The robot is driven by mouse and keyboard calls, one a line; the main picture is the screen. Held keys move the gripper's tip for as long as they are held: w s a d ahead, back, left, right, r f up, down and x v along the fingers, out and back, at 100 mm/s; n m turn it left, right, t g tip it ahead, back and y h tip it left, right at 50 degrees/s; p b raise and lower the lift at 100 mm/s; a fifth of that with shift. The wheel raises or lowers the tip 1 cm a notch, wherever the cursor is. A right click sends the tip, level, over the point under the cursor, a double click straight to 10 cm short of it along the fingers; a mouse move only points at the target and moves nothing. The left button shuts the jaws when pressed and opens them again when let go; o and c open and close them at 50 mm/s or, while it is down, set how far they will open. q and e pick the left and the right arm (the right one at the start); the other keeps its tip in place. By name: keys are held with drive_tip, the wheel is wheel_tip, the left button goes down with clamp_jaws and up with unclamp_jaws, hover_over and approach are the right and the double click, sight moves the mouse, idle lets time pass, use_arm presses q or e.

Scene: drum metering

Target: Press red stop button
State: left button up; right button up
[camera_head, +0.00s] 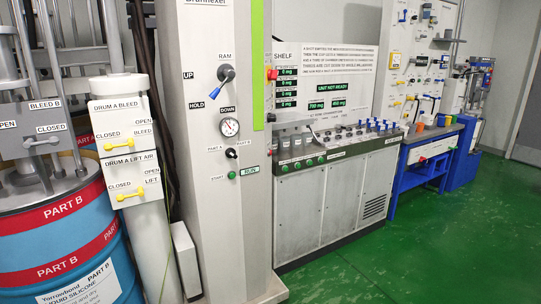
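A small red button (272,74) sticks out at the right edge of the tall grey control column (205,130), about level with the RAM lever. It is small in this view, and no lettering on it can be read. Neither of my grippers is in view, so nothing of mine is seen near the button or touching it.
The column carries a RAM lever (226,74), a gauge (229,127) and a green START button (232,175). A blue and red PART B drum (62,235) stands left. A metering cabinet (318,205) stands right. Green floor (430,240) is clear in front.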

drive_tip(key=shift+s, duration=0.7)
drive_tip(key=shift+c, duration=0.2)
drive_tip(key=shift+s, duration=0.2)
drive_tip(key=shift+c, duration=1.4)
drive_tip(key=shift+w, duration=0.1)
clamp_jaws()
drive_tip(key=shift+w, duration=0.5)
